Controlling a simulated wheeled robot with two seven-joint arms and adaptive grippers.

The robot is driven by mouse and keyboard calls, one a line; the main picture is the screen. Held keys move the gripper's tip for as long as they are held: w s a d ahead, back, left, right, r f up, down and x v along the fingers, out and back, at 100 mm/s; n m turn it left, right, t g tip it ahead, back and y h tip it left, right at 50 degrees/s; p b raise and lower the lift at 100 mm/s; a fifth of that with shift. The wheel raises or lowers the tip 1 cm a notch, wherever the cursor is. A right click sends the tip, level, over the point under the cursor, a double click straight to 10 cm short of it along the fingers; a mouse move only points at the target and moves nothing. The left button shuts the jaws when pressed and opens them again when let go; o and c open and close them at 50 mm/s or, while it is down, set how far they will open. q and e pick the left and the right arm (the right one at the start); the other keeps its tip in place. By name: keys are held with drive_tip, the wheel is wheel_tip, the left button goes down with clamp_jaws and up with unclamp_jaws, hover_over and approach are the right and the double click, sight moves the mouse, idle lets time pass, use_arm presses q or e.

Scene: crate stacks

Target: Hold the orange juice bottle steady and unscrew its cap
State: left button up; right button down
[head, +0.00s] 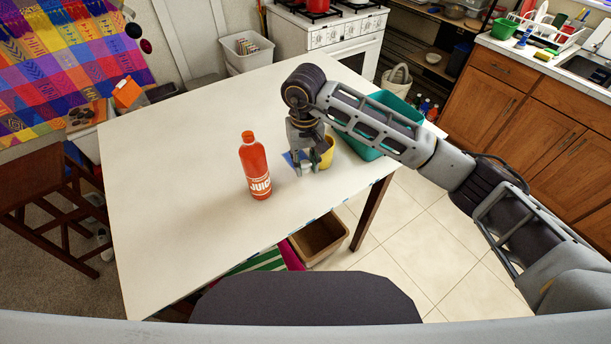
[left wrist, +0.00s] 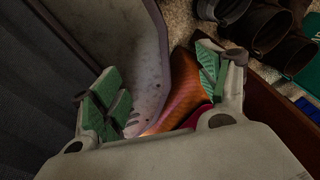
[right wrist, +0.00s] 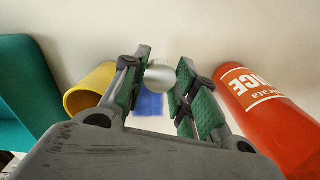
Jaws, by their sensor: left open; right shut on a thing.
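The orange juice bottle (head: 255,170) stands upright on the white table, left of my right gripper (head: 305,170) and apart from it. In the right wrist view the bottle (right wrist: 262,110) shows on the right, outside the fingers; its top is out of that view. In the head view its top looks orange-red. My right gripper is shut on a small white round thing (right wrist: 159,76), low over the table. I cannot tell whether this is the bottle's cap. My left gripper (left wrist: 158,85) is open and empty, away from the bottle and outside the head view.
A yellow cup (head: 328,153) stands close beside my right gripper, with a blue flat patch (head: 290,158) by it. A teal bin (head: 362,147) is at the table's right edge. The table's (head: 180,150) left and back are clear. Dark shoes (left wrist: 265,25) lie near my left gripper.

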sight(305, 183)
drive_tip(key=shift+f, duration=1.45)
drive_tip(key=shift+f+p, duration=0.1)
drive_tip(key=shift+p, duration=0.2)
drive_tip(key=shift+f+p, duration=0.35)
drive_tip(key=shift+f, duration=1.4)
drive_tip(key=shift+f, duration=0.15)
drive_tip(key=c, duration=1.1)
unclamp_jaws()
drive_tip(key=shift+r, duration=0.25)
